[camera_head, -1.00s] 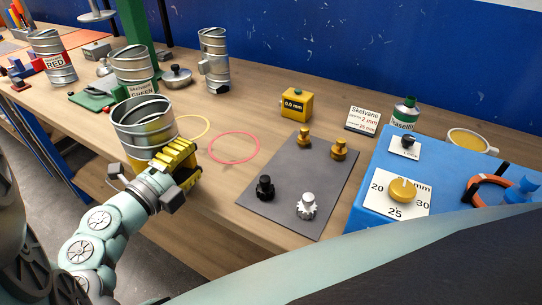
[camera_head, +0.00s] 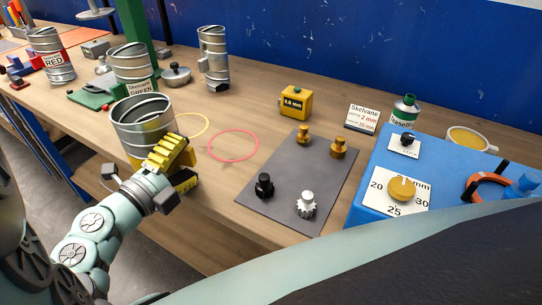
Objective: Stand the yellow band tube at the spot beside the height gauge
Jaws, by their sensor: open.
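The yellow band tube (camera_head: 138,130) is an open-topped spiral metal duct with yellow low on its side. It appears upright at the table's front edge, left of a yellow ring (camera_head: 207,125) marked on the wood. My gripper (camera_head: 174,167) has yellow ribbed fingers spread apart, in front of and right of the tube's lower part. It hides some of the tube's base; I cannot tell whether a finger touches it. A green post (camera_head: 136,32) rises behind the tubes; I cannot tell whether it is the height gauge.
A tube labelled GREEN (camera_head: 132,67), a RED tube (camera_head: 50,55) and another tube (camera_head: 213,58) stand behind. A pink ring (camera_head: 234,146) marks bare wood at right. A grey mat (camera_head: 300,180) with several knobs and a blue box (camera_head: 370,205) lie further right.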

